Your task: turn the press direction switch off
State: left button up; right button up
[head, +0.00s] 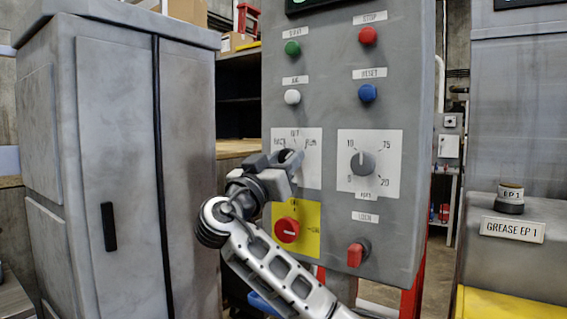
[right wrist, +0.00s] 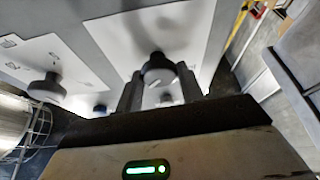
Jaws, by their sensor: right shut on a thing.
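The press direction switch is a dark knob (right wrist: 158,68) on a white plate (head: 311,172) on the grey control panel (head: 330,105). The plate has three printed positions along its top, too small to read surely. My right gripper (head: 284,165) is at this plate and covers most of the knob in the head view. In the right wrist view, the fingers of my right gripper (right wrist: 159,92) stand on both sides of the knob and are shut on it. Which mark the knob points to is hidden. My left gripper is not in view.
A numbered dial (head: 363,163) sits just right of the switch. A red knob on a yellow plate (head: 287,230) is below, near my right arm. A red switch (head: 356,254) is lower right. Coloured buttons are above. A grey cabinet (head: 110,150) stands at left.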

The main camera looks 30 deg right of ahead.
jog(key=n+t+y, duration=0.1)
jog(key=n, duration=0.2)
jog(key=shift+f+t+b, duration=0.1)
jog(key=shift+t+b, duration=0.2)
jog(key=shift+b, duration=0.05)
jog(key=n+t, duration=0.1)
jog(key=n, duration=0.1)
jog(key=n+y+p, duration=0.1)
jog(key=n, duration=0.2)
jog(key=shift+t+y, duration=0.3)
jog(key=shift+t, duration=0.1)
jog(key=n+y+p, duration=0.1)
jog(key=n+p, duration=0.1)
jog(key=n, duration=0.1)
jog(key=shift+r+t, duration=0.2)
jog(key=shift+t, duration=0.1)
jog(key=shift+n+y+p, duration=0.4)
jog(key=shift+n, duration=0.2)
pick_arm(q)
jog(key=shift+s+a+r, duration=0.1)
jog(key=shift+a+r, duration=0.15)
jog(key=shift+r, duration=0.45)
pick_arm(e)
jog(key=shift+f, duration=0.1)
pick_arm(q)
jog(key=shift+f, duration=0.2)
pick_arm(e)
jog(key=shift+n, duration=0.3)
